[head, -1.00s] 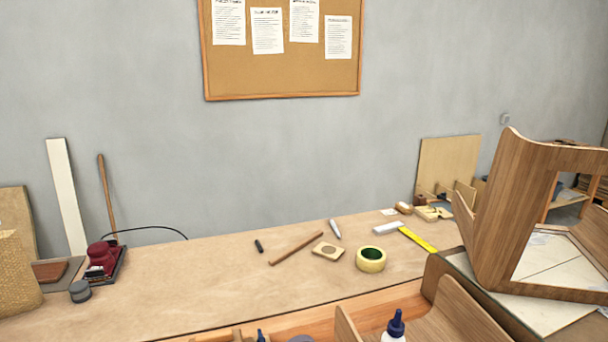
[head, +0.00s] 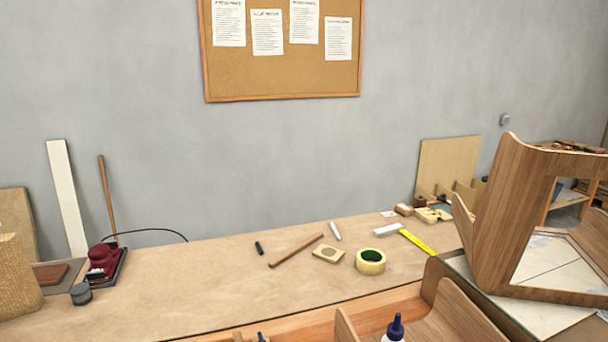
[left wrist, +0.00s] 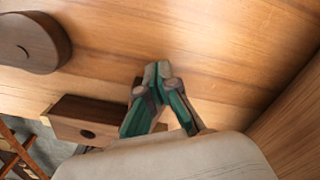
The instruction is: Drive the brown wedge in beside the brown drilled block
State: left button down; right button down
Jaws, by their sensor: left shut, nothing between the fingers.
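In the left wrist view my left gripper (left wrist: 158,72) is shut and empty, close over a wooden surface. A brown block with a dark round hole in its face (left wrist: 88,121), which looks like the drilled block, lies left of the fingers, apart from them. A dark brown rounded piece (left wrist: 30,42) with a small curved mark lies farther up and left. I cannot tell which piece is the brown wedge. My right gripper shows in neither view.
The bench (head: 200,290) holds a tape roll (head: 370,261), a dowel (head: 297,250), a pale holed block (head: 328,253) and a yellow strip (head: 417,241). A bent wooden frame (head: 505,220) stands at right. A blue-capped bottle (head: 396,328) stands at the front.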

pick_arm(q)
jog(key=shift+s+d+p, duration=0.15)
jog(key=shift+s+p, duration=0.5)
jog(key=shift+s, duration=0.2)
jog(key=shift+s+d+p, duration=0.15)
jog(key=shift+s+p, duration=0.45)
jog(key=shift+s, duration=0.25)
